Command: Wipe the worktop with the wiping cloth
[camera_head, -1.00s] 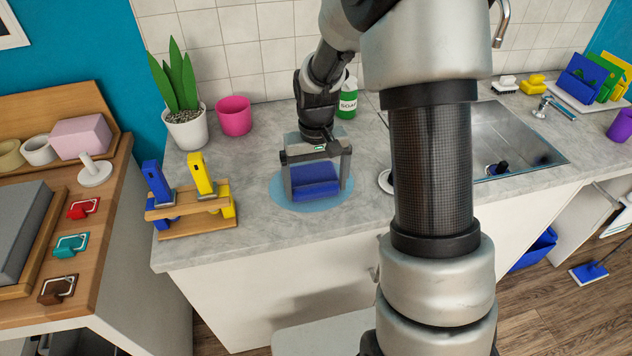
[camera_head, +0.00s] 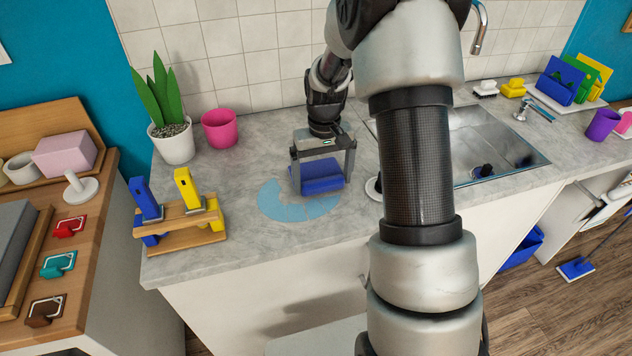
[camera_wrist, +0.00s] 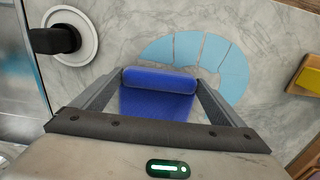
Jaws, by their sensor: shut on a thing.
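A light blue patch (camera_head: 285,203) lies on the worktop to the left of the cloth, partly cleared on the cloth's side. In the wrist view the cloth (camera_wrist: 158,90) sits between the fingers, and the patch (camera_wrist: 200,58) shows as an arc of separate pieces beyond it.
A wooden rack (camera_head: 180,228) with blue and yellow tools stands left of the patch. A potted plant (camera_head: 172,142) and a pink cup (camera_head: 220,128) stand behind. The sink (camera_head: 490,145) is to the right. A round white item with a black knob (camera_wrist: 70,38) is close by.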

